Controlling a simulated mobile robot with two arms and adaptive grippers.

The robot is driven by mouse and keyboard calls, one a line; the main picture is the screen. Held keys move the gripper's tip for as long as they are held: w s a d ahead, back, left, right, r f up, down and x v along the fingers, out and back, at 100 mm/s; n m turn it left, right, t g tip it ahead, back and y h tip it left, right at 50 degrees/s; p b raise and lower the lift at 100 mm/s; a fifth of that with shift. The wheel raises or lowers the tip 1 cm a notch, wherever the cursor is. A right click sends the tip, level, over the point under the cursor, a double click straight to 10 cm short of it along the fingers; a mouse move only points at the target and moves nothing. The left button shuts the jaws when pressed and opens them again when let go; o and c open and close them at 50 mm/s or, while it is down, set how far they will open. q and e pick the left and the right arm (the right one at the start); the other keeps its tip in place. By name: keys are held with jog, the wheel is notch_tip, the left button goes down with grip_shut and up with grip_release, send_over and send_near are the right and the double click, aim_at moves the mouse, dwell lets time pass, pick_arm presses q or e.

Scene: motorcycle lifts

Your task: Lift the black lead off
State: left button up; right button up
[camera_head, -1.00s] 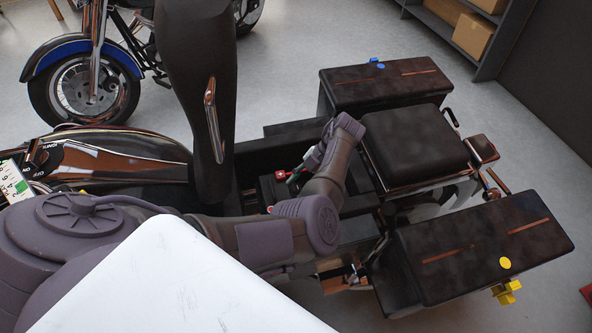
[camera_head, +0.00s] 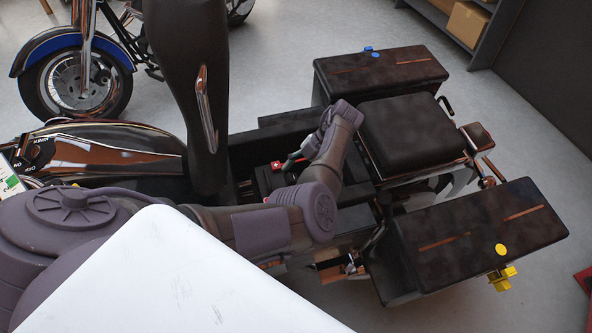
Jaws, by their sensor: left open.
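The open battery bay of the motorcycle lies in mid-picture, with a dark battery (camera_head: 266,182) in it and a red terminal piece (camera_head: 276,166) on top. My left arm reaches over from the lower left, bends at the elbow and comes back down to the bay. My left gripper (camera_head: 293,162) is open, pointing down and left just right of the red piece. Its fingertips are small and partly hidden, and I cannot tell whether they touch anything. I cannot make out the black lead clearly against the dark bay. My right gripper is out of view.
A raised dark seat (camera_head: 190,90) stands upright left of the bay. A rear seat pad (camera_head: 410,130), a far pannier (camera_head: 385,80) and a near pannier with a yellow dot (camera_head: 470,235) lie to the right. A white panel (camera_head: 165,275) covers the lower left.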

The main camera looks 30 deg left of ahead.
pick_arm(q)
jog(key=v, duration=1.1)
jog(key=shift+w+r, duration=0.2)
jog(key=shift+r, duration=0.05)
jog(key=shift+d, duration=0.1)
